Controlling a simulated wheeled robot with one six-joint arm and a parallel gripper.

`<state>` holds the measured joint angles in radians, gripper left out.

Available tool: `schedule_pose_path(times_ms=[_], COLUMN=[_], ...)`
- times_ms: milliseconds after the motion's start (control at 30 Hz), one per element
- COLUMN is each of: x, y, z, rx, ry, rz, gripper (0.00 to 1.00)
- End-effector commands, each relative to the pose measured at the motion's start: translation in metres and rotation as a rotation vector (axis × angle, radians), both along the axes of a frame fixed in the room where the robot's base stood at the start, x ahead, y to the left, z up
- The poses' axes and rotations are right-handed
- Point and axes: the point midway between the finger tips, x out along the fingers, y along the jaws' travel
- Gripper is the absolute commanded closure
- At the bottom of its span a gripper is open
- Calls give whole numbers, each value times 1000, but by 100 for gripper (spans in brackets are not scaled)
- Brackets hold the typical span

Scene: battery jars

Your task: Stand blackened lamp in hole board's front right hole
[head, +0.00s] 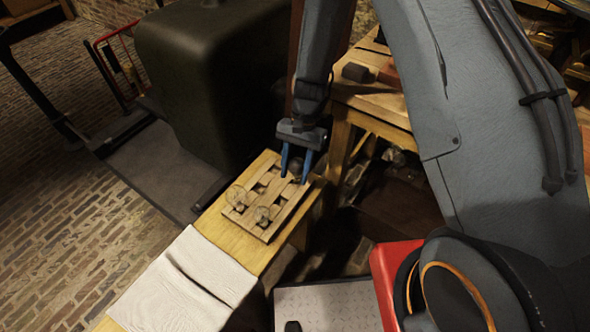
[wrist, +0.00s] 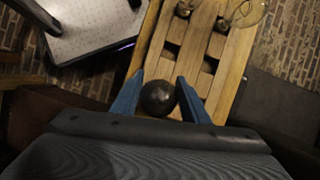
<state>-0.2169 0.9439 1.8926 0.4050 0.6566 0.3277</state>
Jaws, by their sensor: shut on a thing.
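My gripper (head: 297,172) points down with its blue fingers closed around the blackened lamp (head: 296,166), a dark round bulb. In the wrist view, the lamp (wrist: 158,98) sits between the two fingertips (wrist: 158,93), and its lower part is hidden. The wooden hole board (head: 268,234) lies on a bench. Two clear glass lamps (head: 236,196) (head: 263,214) stand in its holes toward the near left. The dark lamp is over the board's far right end. I cannot tell whether it touches the board. Open holes (wrist: 171,51) show between it and the clear lamps.
The yellow wooden bench (head: 232,228) carries a pale folded cloth (head: 185,285) at its near end. A big dark rounded cabinet (head: 205,80) stands behind the bench. A wooden table (head: 375,105) with a dark block (head: 356,72) stands to the right, close to my arm.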

Motion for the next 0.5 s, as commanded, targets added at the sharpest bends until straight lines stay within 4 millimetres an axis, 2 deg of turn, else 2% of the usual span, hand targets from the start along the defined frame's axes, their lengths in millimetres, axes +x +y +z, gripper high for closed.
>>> schedule_pose_path(times_ms=[500], x=[0], y=[0], z=[-5], rx=[0], ry=[0], rz=[0], gripper=[86])
